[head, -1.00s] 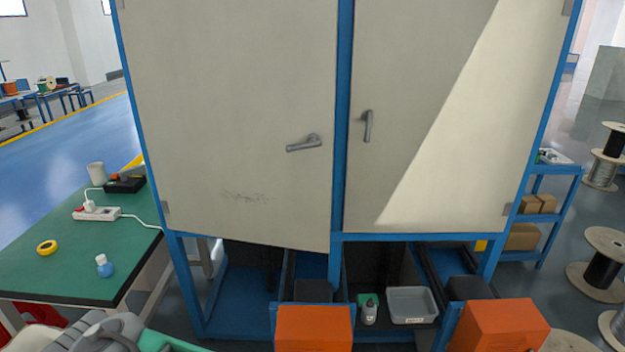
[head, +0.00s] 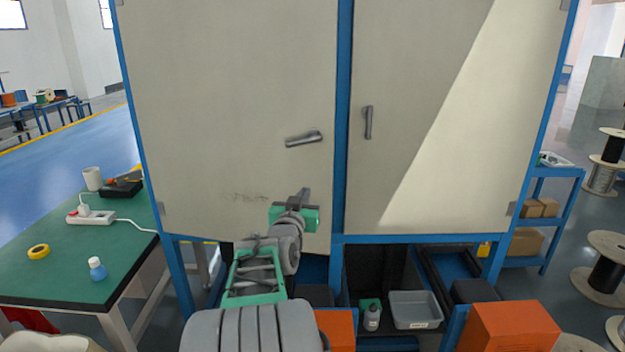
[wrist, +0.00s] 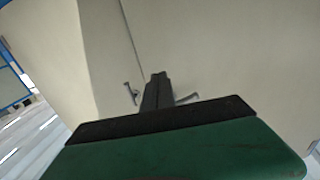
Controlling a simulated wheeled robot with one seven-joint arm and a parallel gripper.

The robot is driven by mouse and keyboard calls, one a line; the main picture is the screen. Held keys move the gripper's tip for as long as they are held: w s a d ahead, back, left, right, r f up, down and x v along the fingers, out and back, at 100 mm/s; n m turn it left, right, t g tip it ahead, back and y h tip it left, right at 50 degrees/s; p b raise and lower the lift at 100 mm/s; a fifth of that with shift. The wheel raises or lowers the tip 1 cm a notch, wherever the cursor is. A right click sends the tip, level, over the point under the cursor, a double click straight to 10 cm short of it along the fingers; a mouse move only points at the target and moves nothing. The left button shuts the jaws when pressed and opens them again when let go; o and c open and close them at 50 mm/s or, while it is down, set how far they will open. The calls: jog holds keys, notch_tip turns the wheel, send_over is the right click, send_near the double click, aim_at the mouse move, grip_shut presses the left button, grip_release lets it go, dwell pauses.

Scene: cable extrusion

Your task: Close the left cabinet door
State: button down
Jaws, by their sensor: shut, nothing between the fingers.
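The left cabinet door (head: 215,110) is a large beige panel, slightly ajar. Its lower free corner hangs in front of the blue frame, below the closed right door's edge. Its grey lever handle (head: 304,139) points sideways. My gripper (head: 305,195) is in front of this door's lower right part, below the handle and near the blue centre post. Its fingers are together and empty, pointing at the panel; I cannot tell whether they touch it. In the wrist view the shut fingers (wrist: 156,88) stand before beige panels, with a small handle on either side.
The right door (head: 440,120) is flush with the blue frame, its handle (head: 368,122) upright. Orange drawer fronts (head: 505,328) and a grey tray (head: 413,309) sit low in front. A green table (head: 60,265) stands left, a blue shelf (head: 555,215) right.

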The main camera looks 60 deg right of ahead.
aim_at(315, 173)
jog(key=p+x, duration=0.2)
jog(key=x, duration=0.9)
jog(key=shift+w+d+f+p, duration=0.1)
jog(key=shift+w+d+p, duration=0.1)
jog(key=shift+d+p, duration=0.15)
